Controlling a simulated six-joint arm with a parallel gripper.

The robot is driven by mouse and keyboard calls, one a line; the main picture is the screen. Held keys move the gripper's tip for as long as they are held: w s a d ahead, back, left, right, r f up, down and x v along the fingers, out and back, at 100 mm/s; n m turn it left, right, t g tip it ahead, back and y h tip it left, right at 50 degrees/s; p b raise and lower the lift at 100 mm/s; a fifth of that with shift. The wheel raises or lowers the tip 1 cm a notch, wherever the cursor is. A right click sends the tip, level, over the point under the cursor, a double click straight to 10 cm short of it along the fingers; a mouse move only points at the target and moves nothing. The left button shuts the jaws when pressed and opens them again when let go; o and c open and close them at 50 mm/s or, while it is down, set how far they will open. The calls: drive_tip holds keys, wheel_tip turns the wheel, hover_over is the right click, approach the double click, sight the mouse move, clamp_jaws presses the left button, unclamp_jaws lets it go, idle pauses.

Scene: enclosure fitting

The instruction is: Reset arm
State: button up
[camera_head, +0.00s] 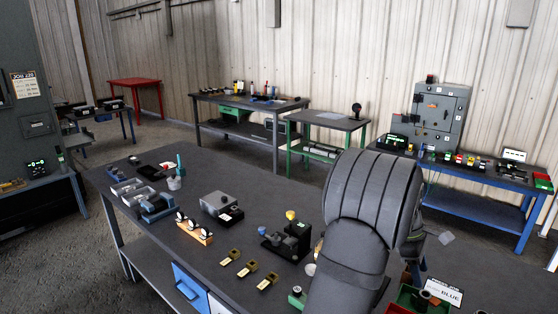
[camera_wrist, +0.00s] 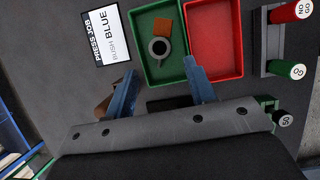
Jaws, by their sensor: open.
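My gripper (camera_wrist: 160,66) shows in the wrist view with its two blue fingers spread apart and nothing between them. The fingers are over the near edge of a green tray (camera_wrist: 149,75); I cannot tell their height above it. In the tray are a dark ring-shaped part (camera_wrist: 159,47) and a small orange piece (camera_wrist: 166,27). A brown object (camera_wrist: 104,108) is partly hidden behind the left finger. The green tray (camera_head: 402,303) is partly visible there at the bottom right.
A red tray (camera_wrist: 238,40) adjoins the green one. A "BUSH BLUE" card (camera_wrist: 108,35) lies left. Red (camera_wrist: 290,12) and green (camera_wrist: 289,70) gauges stand right. On the bench are brass blocks (camera_head: 249,269), a black fixture (camera_head: 287,243) and a grey box (camera_head: 222,206).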

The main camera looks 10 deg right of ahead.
sight(424, 293)
drive_tip(key=x, duration=0.8)
drive_tip(key=shift+r, duration=2)
